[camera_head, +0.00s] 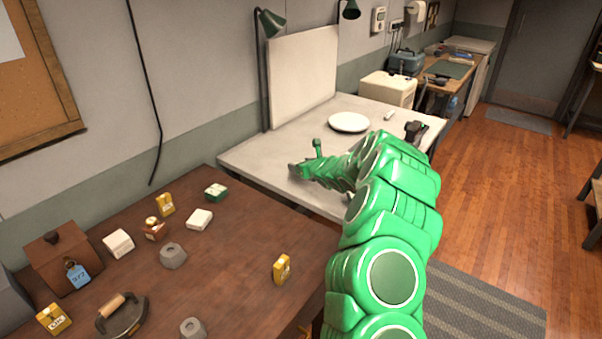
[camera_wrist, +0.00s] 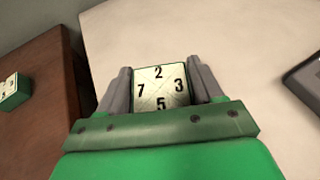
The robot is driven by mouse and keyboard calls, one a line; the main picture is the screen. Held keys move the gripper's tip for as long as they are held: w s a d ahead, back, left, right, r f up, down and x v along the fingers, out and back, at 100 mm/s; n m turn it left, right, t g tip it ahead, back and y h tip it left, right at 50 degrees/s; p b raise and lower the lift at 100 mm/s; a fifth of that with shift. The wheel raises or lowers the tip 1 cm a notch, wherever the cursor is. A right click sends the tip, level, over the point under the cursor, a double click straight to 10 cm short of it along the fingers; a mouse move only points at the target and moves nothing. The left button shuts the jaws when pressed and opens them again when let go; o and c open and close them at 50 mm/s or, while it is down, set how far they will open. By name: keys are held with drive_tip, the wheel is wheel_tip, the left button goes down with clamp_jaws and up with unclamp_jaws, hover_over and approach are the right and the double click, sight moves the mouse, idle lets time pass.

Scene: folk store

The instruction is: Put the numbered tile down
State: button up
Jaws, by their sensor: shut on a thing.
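The numbered tile (camera_wrist: 160,88) is a pale square with a diagonal cross and the digits 2, 3, 5 and 7, seen in the wrist view. My gripper (camera_wrist: 161,86) is shut on it, with a grey finger on either side. The tile is over the white table (camera_wrist: 240,50), near its left edge; I cannot tell whether it touches the top. In the head view, my gripper (camera_head: 300,168) is over the left part of the white table (camera_head: 258,149), and the tile cannot be made out there.
A white plate (camera_head: 349,122) and a dark device (camera_head: 415,131) are on the white table. A lamp (camera_head: 268,60) and a white board (camera_head: 303,78) stand behind. The brown table (camera_head: 225,245) at left holds several small boxes and a handled tool (camera_head: 121,314).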

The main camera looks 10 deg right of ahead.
drive_tip(key=shift+w+f, duration=0.15)
drive_tip(key=shift+f, duration=1.5)
drive_tip(key=shift+f, duration=0.15)
drive_tip(key=o, duration=1.2)
drive_tip(key=shift+c, duration=0.2)
